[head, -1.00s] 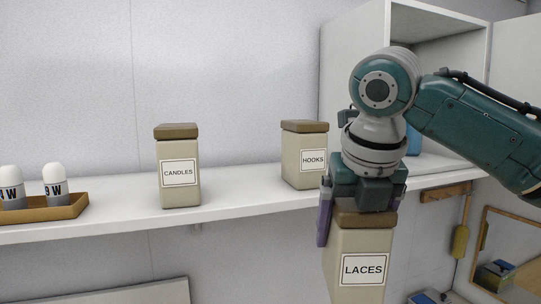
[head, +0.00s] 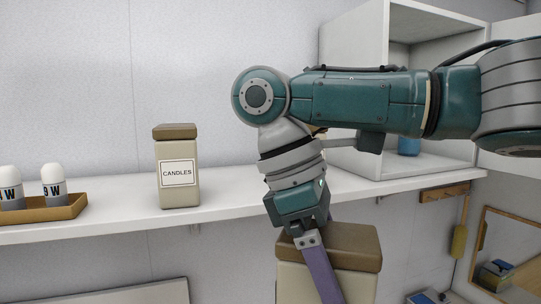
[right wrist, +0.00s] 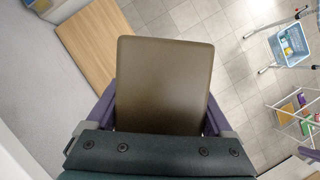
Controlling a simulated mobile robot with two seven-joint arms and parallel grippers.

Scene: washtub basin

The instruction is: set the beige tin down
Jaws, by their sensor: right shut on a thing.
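My right gripper (head: 318,268) is shut on a beige tin (head: 330,284) with a brown lid, in front of the shelf's front edge and low in the head view. The tin's lower part is cut off by the frame, and its label does not show now; it read LACES earlier. In the right wrist view the tin's brown lid (right wrist: 165,82) sits between both purple fingers. A similar beige tin labelled CANDLES (head: 179,172) stands upright on the white shelf (head: 115,212). My left gripper is not in view.
A wooden tray (head: 62,210) with white-topped bulbs stands at the shelf's left. An open white cabinet (head: 352,60) is at the right, with a blue object (head: 409,143) inside. The shelf is clear between tray and CANDLES tin. My arm hides the HOOKS tin's spot.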

